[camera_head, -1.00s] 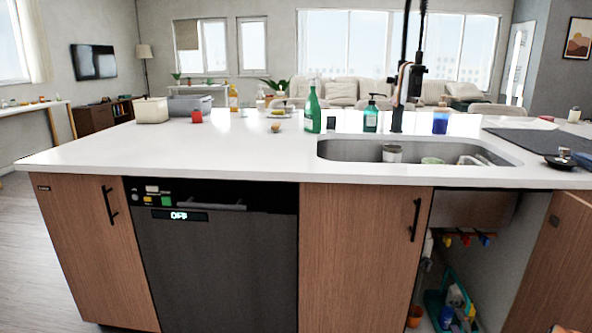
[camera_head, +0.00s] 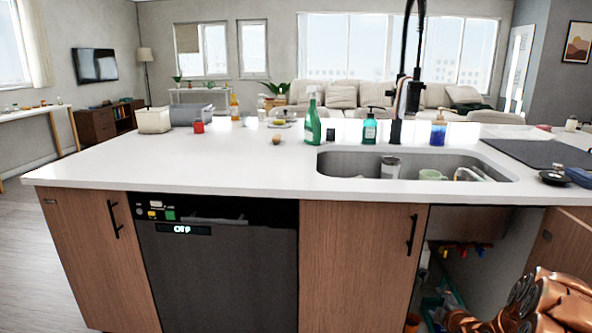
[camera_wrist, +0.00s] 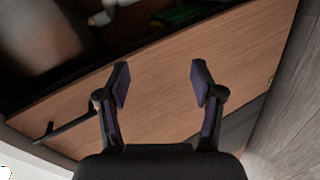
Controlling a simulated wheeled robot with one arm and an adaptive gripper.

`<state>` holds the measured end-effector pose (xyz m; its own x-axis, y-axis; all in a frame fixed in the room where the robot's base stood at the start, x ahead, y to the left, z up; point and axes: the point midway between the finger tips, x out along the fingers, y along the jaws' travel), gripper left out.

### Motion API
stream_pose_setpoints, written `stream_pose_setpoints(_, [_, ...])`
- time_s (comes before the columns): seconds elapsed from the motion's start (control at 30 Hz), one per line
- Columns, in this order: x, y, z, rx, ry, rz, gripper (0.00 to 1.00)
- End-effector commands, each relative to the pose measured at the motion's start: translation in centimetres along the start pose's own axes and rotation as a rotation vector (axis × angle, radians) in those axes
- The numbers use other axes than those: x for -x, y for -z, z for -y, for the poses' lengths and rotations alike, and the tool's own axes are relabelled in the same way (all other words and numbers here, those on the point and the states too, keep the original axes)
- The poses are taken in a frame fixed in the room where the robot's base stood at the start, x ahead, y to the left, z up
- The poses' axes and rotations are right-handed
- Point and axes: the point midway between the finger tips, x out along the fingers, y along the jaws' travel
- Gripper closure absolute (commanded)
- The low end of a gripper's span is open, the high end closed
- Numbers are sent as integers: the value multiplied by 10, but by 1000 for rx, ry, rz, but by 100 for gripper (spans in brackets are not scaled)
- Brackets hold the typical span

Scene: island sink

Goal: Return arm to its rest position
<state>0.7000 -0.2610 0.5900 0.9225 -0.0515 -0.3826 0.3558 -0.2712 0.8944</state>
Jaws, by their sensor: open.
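My gripper (camera_wrist: 159,85) is open and empty in the wrist view, its two fingers apart with dark purple pads. Beyond the fingers is a wooden cabinet door (camera_wrist: 160,110) with a dark bar handle (camera_wrist: 75,123). In the head view, my copper-coloured arm (camera_head: 540,302) shows at the lower right corner, in front of the open under-sink cabinet (camera_head: 480,270). The gripper itself cannot be made out in the head view.
The white island counter (camera_head: 220,160) holds a sink (camera_head: 340,163), a tall dark faucet (camera_head: 400,100), a green spray bottle (camera_head: 312,122) and other small items. A dishwasher (camera_head: 225,270) showing OFF is shut. An open cabinet door (camera_head: 560,245) stands at the right. Grey floor (camera_head: 30,270) is clear at the left.

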Motion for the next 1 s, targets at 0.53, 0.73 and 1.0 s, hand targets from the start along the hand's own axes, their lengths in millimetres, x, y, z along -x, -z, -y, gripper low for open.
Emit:
stream_pose_setpoints(0.53, [112,99,-81,-301,338,183,33])
stream_pose_setpoints(0.73, [172,130,-96,-417,449,286,33])
stream_pose_setpoints(1.0, [265,170,-112,-579,572,443,33])
